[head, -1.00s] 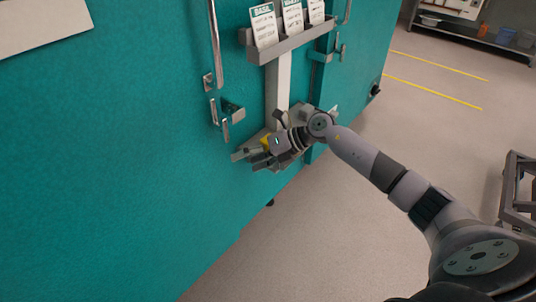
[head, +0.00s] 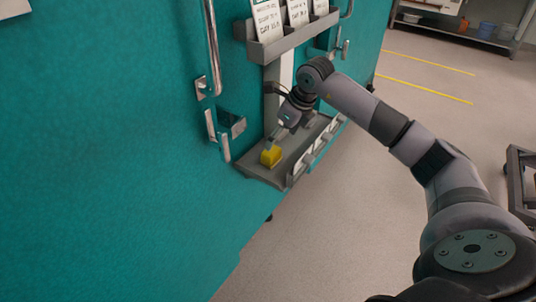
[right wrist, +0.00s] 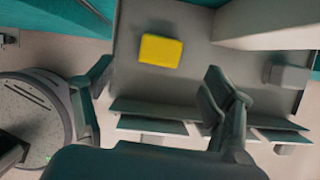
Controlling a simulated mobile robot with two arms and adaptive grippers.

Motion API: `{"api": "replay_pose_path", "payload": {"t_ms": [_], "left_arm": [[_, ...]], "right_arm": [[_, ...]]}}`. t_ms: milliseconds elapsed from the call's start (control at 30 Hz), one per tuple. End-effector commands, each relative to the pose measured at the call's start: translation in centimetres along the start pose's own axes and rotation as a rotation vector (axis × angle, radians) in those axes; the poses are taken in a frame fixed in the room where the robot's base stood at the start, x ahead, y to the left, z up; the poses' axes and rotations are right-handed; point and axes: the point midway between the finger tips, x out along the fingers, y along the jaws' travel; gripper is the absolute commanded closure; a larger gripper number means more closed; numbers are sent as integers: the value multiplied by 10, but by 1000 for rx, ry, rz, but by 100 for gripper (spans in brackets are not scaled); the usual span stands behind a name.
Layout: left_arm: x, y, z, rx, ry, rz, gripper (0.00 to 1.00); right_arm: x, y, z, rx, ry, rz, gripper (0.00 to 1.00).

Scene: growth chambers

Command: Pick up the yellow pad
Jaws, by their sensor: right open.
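The yellow pad (head: 271,157) lies on a grey shelf (head: 262,173) on the front of the teal chamber, near the shelf's left end. My right gripper (head: 276,139) is just above and behind the pad in the head view, fingers pointing down towards it. In the right wrist view the pad (right wrist: 161,51) lies flat on the shelf, beyond the open, empty fingers of the right gripper (right wrist: 157,85). No finger appears to touch the pad. My left gripper is not in view.
The shelf has a front lip with light label plates (head: 305,161). Above it a grey rack (head: 290,40) holds several printed cards. Metal door handles (head: 212,50) stick out left of the shelf. Open floor (head: 400,220) lies to the right.

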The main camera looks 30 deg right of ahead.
Motion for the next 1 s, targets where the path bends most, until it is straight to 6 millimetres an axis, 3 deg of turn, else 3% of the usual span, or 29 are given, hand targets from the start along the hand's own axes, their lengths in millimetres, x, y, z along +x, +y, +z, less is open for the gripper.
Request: {"api": "replay_pose_path", "payload": {"t_ms": [100, 367, 633, 1000], "left_arm": [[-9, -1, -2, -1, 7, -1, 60], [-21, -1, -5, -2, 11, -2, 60], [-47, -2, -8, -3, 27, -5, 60], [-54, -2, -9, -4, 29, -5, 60]], "right_arm": [[23, 1, 0, 0, 0, 3, 23], [44, 0, 0, 1, -2, 3, 23], [83, -1, -1, 0, -2, 5, 23], [91, -2, 0, 0, -3, 2, 25]]}}
